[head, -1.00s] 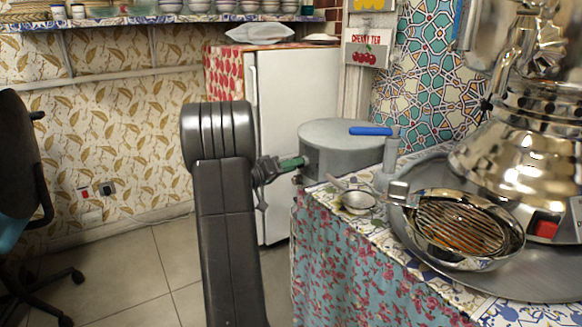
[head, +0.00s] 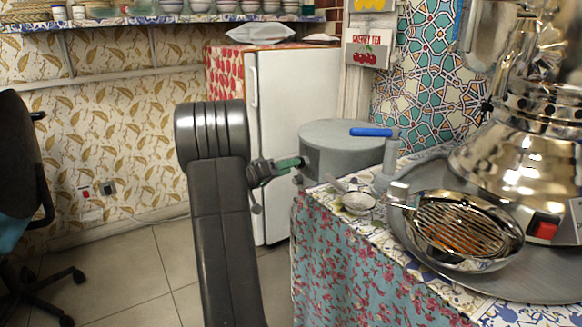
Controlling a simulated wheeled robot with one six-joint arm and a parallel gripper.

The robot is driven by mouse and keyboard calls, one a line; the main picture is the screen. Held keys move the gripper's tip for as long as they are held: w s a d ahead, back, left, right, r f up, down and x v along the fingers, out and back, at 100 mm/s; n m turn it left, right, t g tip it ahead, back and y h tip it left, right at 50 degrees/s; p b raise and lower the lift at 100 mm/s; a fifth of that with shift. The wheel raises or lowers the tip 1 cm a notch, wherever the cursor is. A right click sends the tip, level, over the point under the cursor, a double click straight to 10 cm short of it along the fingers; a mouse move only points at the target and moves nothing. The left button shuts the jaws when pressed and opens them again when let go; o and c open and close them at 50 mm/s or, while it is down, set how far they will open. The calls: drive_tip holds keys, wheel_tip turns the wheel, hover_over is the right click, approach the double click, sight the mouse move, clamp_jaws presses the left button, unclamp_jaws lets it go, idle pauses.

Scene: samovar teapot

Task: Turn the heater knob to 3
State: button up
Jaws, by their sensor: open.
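The heater knob cannot be picked out in the head view, and no number scale is readable. A chrome samovar (head: 520,165) stands at the right, cut by the frame edge. A red switch-like part (head: 546,230) shows low on its front. My gripper (head: 272,175) seems to be the small metal and green part just right of my dark arm, partly hidden behind it. Its jaws are open, and I see nothing between them. It is left of the counter and well apart from the samovar.
A chrome bowl with a grille (head: 462,228) rests on the large metal tray (head: 412,240). A grey drum (head: 340,145), a blue-handled tap (head: 372,132) and a small strainer (head: 359,202) are at the counter's left end. A white fridge (head: 295,110) stands behind. The floor at left is clear beside an office chair (head: 25,170).

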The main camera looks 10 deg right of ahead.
drive_tip(key=p+v, duration=0.2)
drive_tip(key=v, duration=1)
drive_tip(key=shift+c, duration=0.4)
